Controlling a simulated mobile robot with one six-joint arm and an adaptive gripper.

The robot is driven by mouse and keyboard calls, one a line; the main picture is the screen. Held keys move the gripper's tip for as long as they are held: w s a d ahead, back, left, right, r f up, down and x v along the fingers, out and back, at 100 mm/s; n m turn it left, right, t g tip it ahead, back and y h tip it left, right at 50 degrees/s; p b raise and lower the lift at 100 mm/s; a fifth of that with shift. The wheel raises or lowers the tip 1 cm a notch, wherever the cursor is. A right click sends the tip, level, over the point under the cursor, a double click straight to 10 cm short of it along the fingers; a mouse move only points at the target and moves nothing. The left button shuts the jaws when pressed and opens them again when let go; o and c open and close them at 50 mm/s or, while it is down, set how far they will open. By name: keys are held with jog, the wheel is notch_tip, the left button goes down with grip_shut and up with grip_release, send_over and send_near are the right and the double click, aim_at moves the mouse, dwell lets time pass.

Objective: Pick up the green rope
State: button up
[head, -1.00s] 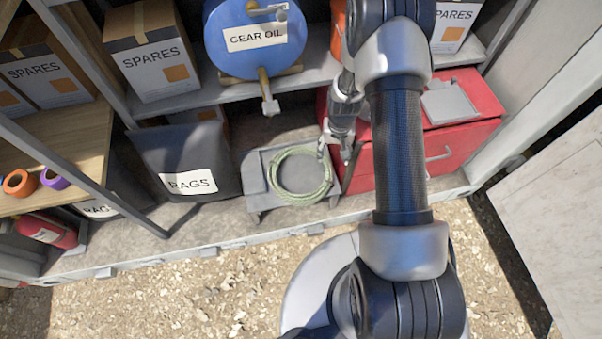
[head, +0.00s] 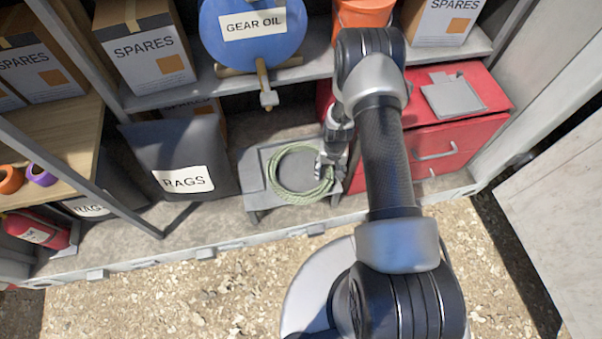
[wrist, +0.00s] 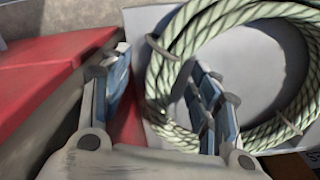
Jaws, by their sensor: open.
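The green rope (head: 297,198) is a coil lying on a low grey step (head: 251,183) on the bottom shelf. In the wrist view the coil (wrist: 165,68) fills the upper right and is bound with thin grey ties. My gripper (head: 324,168) is at the right side of the coil in the head view. In the wrist view my gripper (wrist: 160,62) is open, with the rope's near side between its fingers. The right fingers overlap the coil's inner edge, and the left finger is outside it. I cannot tell whether they touch the rope.
A red drawer cabinet (head: 433,143) stands close on the right of the step. A dark bin labelled RAGS (head: 160,148) stands on its left. Open gravel ground (head: 190,285) lies in front.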

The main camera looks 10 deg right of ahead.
jog(key=shift+f, duration=0.3)
jog(key=shift+r, duration=0.1)
grip_shut()
dwell(0.4)
